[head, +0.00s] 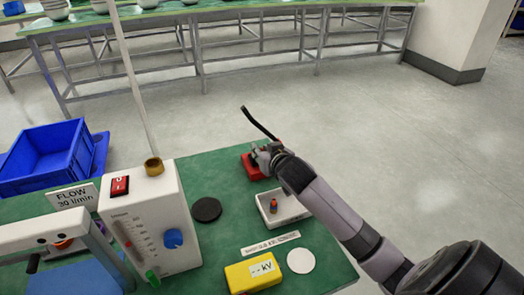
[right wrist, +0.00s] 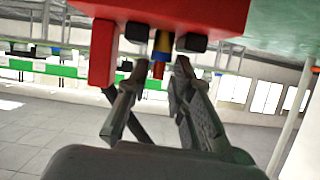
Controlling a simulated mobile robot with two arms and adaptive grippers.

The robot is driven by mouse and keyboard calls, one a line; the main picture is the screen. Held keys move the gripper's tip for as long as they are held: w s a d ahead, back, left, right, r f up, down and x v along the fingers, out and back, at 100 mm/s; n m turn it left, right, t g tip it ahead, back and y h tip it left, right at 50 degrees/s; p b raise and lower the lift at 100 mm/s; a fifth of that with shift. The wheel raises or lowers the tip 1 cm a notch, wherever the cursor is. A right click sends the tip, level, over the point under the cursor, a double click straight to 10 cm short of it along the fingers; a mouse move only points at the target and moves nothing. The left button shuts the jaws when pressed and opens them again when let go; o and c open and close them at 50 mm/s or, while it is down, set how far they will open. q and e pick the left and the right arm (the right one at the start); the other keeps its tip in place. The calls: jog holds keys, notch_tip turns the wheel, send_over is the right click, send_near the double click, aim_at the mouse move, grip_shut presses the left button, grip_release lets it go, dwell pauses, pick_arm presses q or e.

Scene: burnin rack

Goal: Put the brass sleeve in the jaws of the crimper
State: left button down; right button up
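The crimper is a red block (head: 252,166) at the far edge of the green table. Its red body (right wrist: 185,12) fills the top of the right wrist view, with two black jaws (right wrist: 192,43) on it. My right gripper (head: 262,155) is at the crimper. In the right wrist view its fingertips (right wrist: 162,66) stand apart on either side of the reddish end, seemingly with gaps. Whether the jaws touch the sleeve is unclear. My left gripper is out of view.
A white tray (head: 290,218) holds a small orange and blue piece (head: 273,205). A yellow kV box (head: 243,281), white disc (head: 301,261), black disc (head: 206,209) and flow meter (head: 168,205) stand nearby. A blue crate (head: 40,180) is left. A black rod (head: 258,122) rises by the crimper.

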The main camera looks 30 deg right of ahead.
jog(key=shift+o, duration=0.8)
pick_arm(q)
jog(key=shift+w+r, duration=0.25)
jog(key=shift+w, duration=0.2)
pick_arm(e)
jog(key=v, duration=1.2)
